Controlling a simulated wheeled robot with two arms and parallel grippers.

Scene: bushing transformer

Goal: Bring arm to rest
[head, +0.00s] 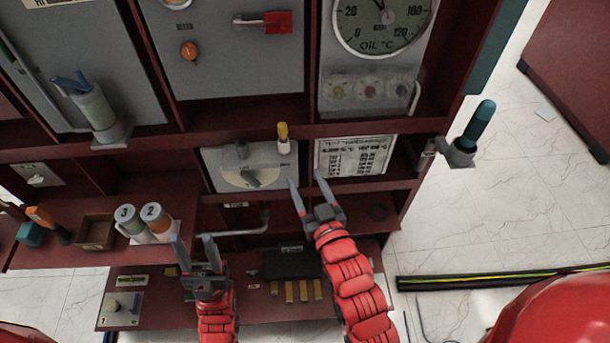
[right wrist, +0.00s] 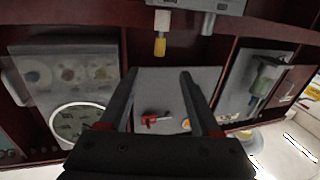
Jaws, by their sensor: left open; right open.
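My left gripper (head: 195,256) is open and empty at the lower left of the head view, in front of the lower shelf. My right gripper (head: 307,187) is open and empty, in front of the cabinet just below the dial panel (head: 222,170) and the printed label plate (head: 350,158). In the right wrist view its two fingers (right wrist: 158,85) are spread, with nothing between them but the distant panel with a red handle (right wrist: 152,118). Both red arms reach in from the bottom of the head view.
A yellow-topped fitting (head: 283,138) sits just above the right gripper. Canisters numbered 3 (head: 128,219) and 2 (head: 155,217) stand on the left shelf. A teal-handled tool (head: 477,129) sits in a side holder. A round oil gauge (head: 383,22) is above. Floor at right is mostly clear besides cables (head: 500,277).

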